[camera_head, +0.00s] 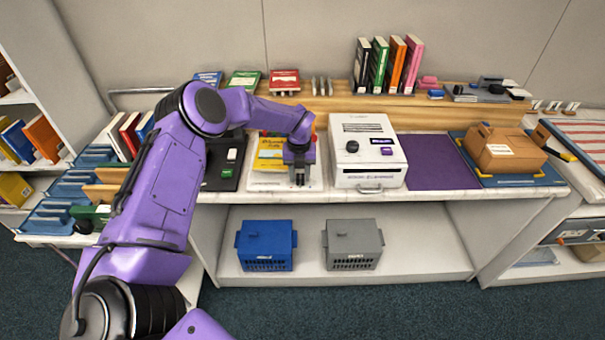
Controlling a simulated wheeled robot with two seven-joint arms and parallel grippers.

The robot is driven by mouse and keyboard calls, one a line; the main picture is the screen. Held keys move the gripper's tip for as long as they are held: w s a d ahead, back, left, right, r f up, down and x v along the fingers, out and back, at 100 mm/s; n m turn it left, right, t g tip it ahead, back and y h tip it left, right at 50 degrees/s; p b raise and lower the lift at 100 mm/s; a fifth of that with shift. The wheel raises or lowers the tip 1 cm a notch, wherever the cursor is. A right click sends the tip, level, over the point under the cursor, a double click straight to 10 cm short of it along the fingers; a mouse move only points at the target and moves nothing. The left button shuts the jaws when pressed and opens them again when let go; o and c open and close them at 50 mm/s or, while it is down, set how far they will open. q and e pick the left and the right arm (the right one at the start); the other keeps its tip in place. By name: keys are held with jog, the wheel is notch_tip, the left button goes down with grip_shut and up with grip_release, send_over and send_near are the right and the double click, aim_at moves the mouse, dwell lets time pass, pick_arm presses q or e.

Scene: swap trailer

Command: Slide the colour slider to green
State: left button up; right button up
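My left arm reaches in from the left, and its dark gripper (299,177) points down over the right part of a white board (262,187) on the counter. The gap between its fingers is too small to make out. A yellow panel (270,153) with small dark print lies on this board, left of the gripper. Small red and orange parts show behind the panel, partly covered by my arm. A colour slider cannot be made out for certain; the gripper and wrist hide part of the board. My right gripper is not in view.
A black panel (216,180) with green and white pieces lies left of the board. A white box (367,160) stands close on the right, then a purple mat (438,162) and a brown case (503,150). Books (389,64) stand on the back ledge. Blue (266,246) and grey (352,244) crates sit below.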

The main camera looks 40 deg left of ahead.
aim_at(300, 176)
pick_arm(q)
jog(key=shift+o, duration=0.7)
jog(key=shift+d, duration=0.1)
jog(key=shift+w+r, duration=0.1)
jog(key=shift+r, duration=0.35)
notch_tip(300, 176, up, 10)
jog(key=b, duration=0.3)
jog(key=shift+f, duration=0.15)
